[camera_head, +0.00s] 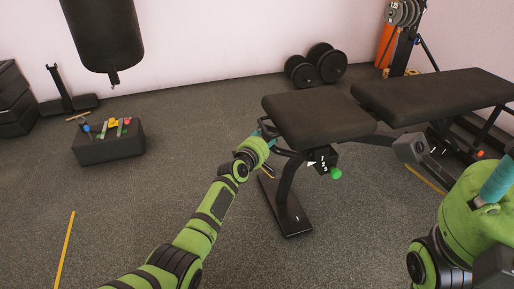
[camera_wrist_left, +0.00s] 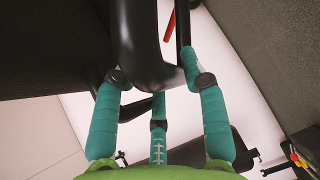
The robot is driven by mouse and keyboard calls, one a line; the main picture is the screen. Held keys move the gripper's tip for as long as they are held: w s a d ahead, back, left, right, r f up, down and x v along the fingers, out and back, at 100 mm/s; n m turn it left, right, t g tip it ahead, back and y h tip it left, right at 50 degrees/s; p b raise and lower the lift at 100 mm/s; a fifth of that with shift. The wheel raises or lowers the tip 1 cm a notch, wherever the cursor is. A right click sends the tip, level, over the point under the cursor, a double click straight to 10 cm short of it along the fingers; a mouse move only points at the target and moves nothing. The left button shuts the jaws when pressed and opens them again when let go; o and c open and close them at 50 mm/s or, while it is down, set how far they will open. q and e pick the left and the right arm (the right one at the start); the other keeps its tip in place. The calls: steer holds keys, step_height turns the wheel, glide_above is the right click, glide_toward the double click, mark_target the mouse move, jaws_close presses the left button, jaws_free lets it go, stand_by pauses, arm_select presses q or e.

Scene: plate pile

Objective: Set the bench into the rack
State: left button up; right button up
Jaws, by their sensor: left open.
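The black padded bench (camera_head: 318,118) stands on the grey floor, its seat pad nearer and its longer back pad reaching right. My left gripper (camera_head: 268,133) is at the near left end of the seat pad, by the bench's dark handle. In the left wrist view my left gripper (camera_wrist_left: 156,88) is open, its teal fingers spread around a black curved bar (camera_wrist_left: 140,40); contact is unclear. My right gripper (camera_head: 497,180) is partly in view at the right edge, with one teal finger showing. I cannot clearly identify a rack.
A low black box (camera_head: 108,148) with colourful small items stands at left. Dumbbells (camera_head: 316,66) lie by the back wall. A post with weight plates (camera_head: 404,14) is at the back right. A punching bag (camera_head: 103,35) hangs at upper left. Floor at left is mostly clear.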

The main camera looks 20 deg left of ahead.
arm_select(q)
steer(key=v, duration=1)
steer(key=shift+s, duration=0.4)
steer(key=shift+a, duration=0.1)
